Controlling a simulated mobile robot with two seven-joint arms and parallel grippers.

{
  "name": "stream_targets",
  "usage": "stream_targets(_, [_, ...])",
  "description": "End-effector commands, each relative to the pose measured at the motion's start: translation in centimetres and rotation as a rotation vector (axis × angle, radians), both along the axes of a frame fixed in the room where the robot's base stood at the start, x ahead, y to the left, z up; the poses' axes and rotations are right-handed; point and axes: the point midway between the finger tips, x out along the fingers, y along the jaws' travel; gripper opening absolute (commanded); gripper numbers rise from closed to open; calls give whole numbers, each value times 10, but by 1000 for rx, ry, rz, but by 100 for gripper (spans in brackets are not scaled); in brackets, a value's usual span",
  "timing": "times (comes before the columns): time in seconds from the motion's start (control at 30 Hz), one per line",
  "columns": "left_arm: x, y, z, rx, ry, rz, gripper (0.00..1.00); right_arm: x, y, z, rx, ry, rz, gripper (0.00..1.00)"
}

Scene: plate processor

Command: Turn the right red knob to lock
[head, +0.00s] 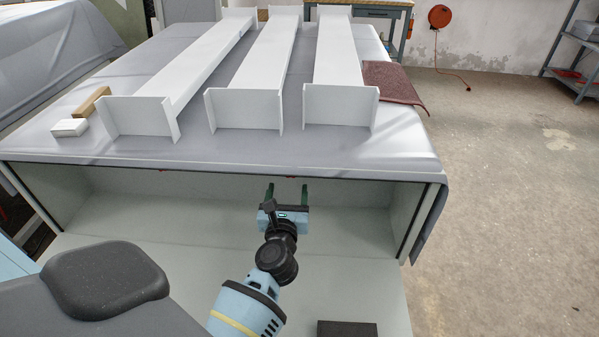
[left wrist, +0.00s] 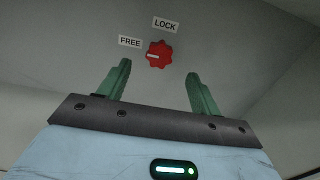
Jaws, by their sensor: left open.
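The red knob (left wrist: 159,54) shows in the left wrist view on the underside of the grey-covered table. A white mark on it points left, towards the FREE label (left wrist: 130,41); the LOCK label (left wrist: 165,24) is above it. In the head view only a small red bit of this knob (head: 291,176) shows under the table's front edge. My left gripper (head: 287,190) is open and empty, its green fingers pointing up below that edge. In the left wrist view the knob lies just beyond the gap between the fingertips (left wrist: 158,72), apart from them. My right gripper is out of view.
Another small red bit (head: 163,170) shows under the table edge further left. The table (head: 240,152) carries three long white beams (head: 340,107), a brown cloth (head: 395,82) and small blocks. The space under the table is open, with side walls.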

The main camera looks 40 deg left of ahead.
Motion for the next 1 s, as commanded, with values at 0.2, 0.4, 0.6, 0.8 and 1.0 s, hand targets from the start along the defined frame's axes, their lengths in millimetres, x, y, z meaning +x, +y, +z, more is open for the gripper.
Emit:
stream_targets(0.2, [19, 11, 1, 7, 1, -1, 64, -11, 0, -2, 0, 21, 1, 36])
stream_targets(0.4, [45, 27, 1, 7, 2, -1, 64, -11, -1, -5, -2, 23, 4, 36])
stream_targets(0.6, [62, 37, 0, 6, 1, -2, 64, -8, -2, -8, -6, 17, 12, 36])
stream_targets(0.8, [66, 40, 0, 6, 2, -2, 64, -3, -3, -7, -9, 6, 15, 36])
stream_targets(1.0, [66, 40, 0, 6, 2, -2, 60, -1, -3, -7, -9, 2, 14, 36])
